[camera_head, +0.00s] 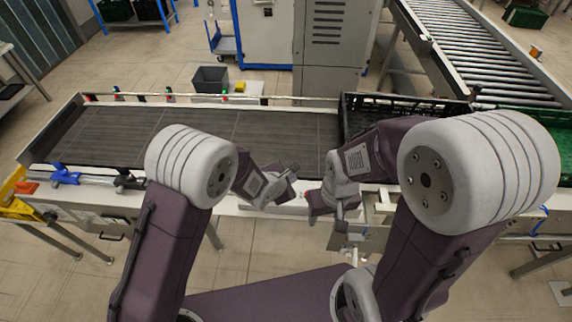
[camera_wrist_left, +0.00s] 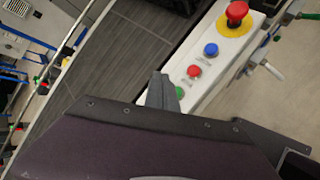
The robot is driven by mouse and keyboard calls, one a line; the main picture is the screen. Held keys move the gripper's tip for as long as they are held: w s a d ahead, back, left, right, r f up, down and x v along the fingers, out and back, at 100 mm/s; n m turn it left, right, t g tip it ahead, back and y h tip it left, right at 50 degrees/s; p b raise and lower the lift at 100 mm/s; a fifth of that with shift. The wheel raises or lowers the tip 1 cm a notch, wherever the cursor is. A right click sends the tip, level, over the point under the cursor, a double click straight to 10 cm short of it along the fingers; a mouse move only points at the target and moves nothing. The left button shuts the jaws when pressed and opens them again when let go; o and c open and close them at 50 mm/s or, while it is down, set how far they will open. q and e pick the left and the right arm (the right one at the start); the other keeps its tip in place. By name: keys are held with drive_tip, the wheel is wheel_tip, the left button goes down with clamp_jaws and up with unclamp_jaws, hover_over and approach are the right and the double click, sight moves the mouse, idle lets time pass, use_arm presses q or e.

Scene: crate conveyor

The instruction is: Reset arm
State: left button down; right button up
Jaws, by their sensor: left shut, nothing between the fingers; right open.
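My left gripper (camera_head: 291,172) is shut and empty near the front edge of the conveyor, in the middle of the head view. Its dark fingertip shows in the left wrist view (camera_wrist_left: 162,92), beside a white control panel (camera_wrist_left: 208,65). My right gripper (camera_head: 325,216) is a little lower and to the right, in front of the conveyor's edge. It is open, and I see nothing held in it. The two grippers are close together but apart.
The dark conveyor belt (camera_head: 130,135) is bare on its left part. A black crate (camera_head: 372,104) stands at its right end, partly hidden by my right arm. The panel carries a red emergency button (camera_wrist_left: 237,13) and several smaller buttons. A roller conveyor (camera_head: 478,48) lies at the back right.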

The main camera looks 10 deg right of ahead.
use_arm(q)
drive_tip(key=w+a+r+n+t+y+b, duration=0.1)
drive_tip(key=w+a+r+n+b, duration=0.2)
drive_tip(key=a, duration=0.5)
drive_tip(key=w+a+r+t+y+b, duration=0.1)
drive_tip(key=w+a+r+t+y, duration=0.1)
drive_tip(key=w+a+r, duration=0.45)
drive_tip(key=s+a+f+m+g+y+b, duration=0.1)
drive_tip(key=s+a+f+m, duration=0.1)
drive_tip(key=s+a, duration=0.3)
drive_tip(key=s+a+f+m+g+y, duration=0.1)
drive_tip(key=s+a+f+m, duration=0.15)
drive_tip(key=a, duration=0.55)
drive_tip(key=s+a+f+m+g, duration=0.1)
drive_tip(key=s+f+m+g, duration=0.1)
drive_tip(key=s+m, duration=0.6)
drive_tip(key=s+a+f+m+g, duration=0.2)
drive_tip(key=s+f+m+g, duration=0.1)
drive_tip(key=s+m, duration=0.6)
drive_tip(key=shift+s+f+g+y, duration=0.2)
drive_tip(key=shift+s+g+y, duration=0.2)
drive_tip(key=shift+s+g, duration=0.65)
